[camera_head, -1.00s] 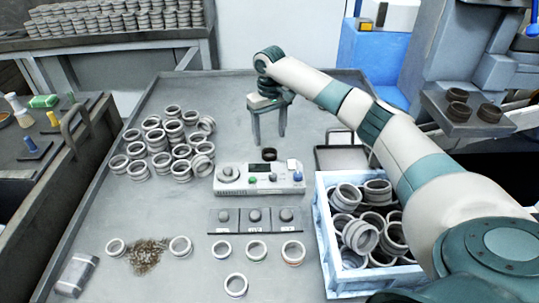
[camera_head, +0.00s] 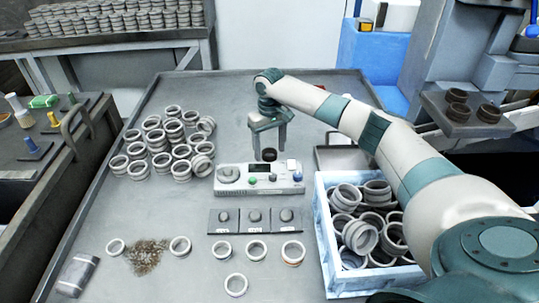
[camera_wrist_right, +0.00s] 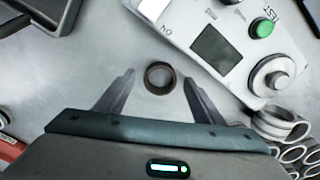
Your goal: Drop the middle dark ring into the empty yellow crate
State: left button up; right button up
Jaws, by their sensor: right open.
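A single dark ring (camera_head: 269,154) lies on the grey table just behind the control box. My right gripper (camera_head: 269,147) is open, with its fingers on either side of this ring. In the right wrist view the dark ring (camera_wrist_right: 160,77) sits between the two spread fingertips, apart from both. Several more dark rings (camera_head: 458,111) stand on a grey shelf at the right. I cannot tell from position alone which ring counts as the middle one. No yellow crate shows in these views. My left gripper is not in view.
The control box (camera_head: 258,179) stands close in front of the ring. A light-blue crate (camera_head: 322,215) full of pale rings is at the right, near a grey tray (camera_head: 340,158). A pile of pale rings (camera_head: 165,145) lies at the left.

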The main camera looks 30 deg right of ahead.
jog(key=shift+f, duration=0.3)
jog(key=c, duration=1.2)
jog(key=shift+r, duration=0.15)
